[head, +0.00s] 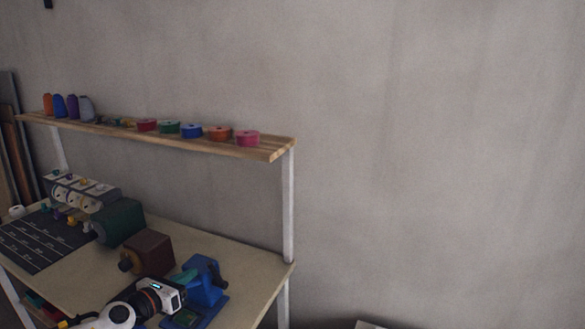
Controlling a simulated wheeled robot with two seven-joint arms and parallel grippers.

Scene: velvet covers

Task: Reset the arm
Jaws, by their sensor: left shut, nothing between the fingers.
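My left arm comes in at the bottom left, over the front of the workbench. Its white and black wrist points right, and my left gripper (181,292) is at its end, close beside a blue fixture (206,283). The gripper is shut and holds nothing that I can see. The fingertips are small and hard to make out against the fixture, so I cannot tell whether they touch it. My right gripper is out of view.
The workbench (236,257) carries a brown box-like device (150,250), a dark green one (120,222) and a dark marked mat (35,240). A wooden shelf (270,149) above holds several coloured spools. Right of the white post (289,205) is bare wall.

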